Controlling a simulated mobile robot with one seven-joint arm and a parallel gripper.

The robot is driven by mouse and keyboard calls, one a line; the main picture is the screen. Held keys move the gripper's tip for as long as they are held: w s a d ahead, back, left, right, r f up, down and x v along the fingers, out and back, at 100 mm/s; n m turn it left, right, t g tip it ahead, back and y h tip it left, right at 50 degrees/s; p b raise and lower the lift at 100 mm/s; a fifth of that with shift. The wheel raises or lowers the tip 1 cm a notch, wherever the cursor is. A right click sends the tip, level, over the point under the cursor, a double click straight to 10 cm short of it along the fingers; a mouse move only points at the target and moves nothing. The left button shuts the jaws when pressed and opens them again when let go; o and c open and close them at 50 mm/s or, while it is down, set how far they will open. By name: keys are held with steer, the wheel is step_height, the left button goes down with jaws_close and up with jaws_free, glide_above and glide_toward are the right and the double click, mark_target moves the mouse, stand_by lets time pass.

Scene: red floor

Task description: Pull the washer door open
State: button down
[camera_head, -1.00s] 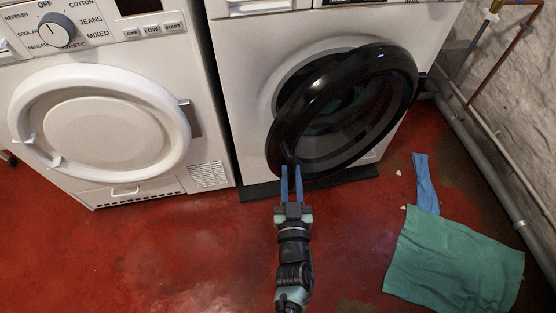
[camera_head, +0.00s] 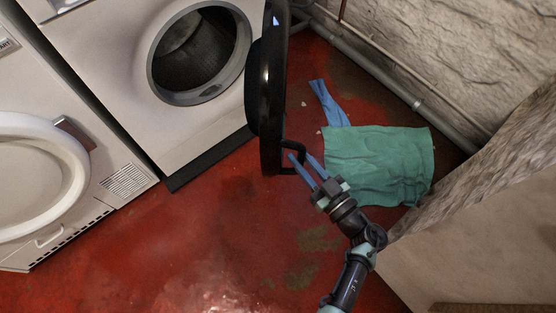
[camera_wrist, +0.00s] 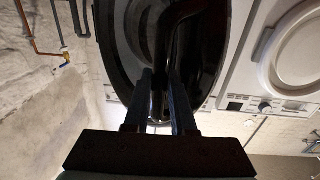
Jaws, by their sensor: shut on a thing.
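The washer (camera_head: 118,65) stands at the upper left of the head view, with its round drum opening (camera_head: 200,55) uncovered. Its black round door (camera_head: 264,85) is swung wide out, seen nearly edge-on. My gripper (camera_head: 298,158) has its two blue fingers shut on the black handle (camera_head: 292,146) at the door's free, near edge. In the wrist view the fingers (camera_wrist: 160,98) reach to the black handle bar (camera_wrist: 164,45) in front of the dark door (camera_wrist: 125,45). The exact contact is dark there.
A white dryer (camera_head: 40,190) with a closed round door stands left of the washer. A green cloth (camera_head: 380,163) and a blue cloth (camera_head: 327,103) lie on the red floor right of the door. A stone wall and pipe (camera_head: 375,70) bound the right side.

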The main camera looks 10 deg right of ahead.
steer(key=shift+w+d+r+b, duration=0.15)
steer(key=shift+d+b, duration=0.15)
steer(key=shift+d, duration=0.65)
steer(key=shift+w+d+f+b, duration=0.1)
steer(key=shift+d+b, duration=0.2)
steer(key=shift+d, duration=0.6)
steer(key=shift+r, duration=0.1)
steer(key=c, duration=0.8)
jaws_free()
steer(key=shift+o, duration=0.2)
steer(key=shift+s, duration=0.1)
steer(key=p+v, duration=0.1)
steer(key=v, duration=1.1)
steer(key=shift+s, duration=0.4)
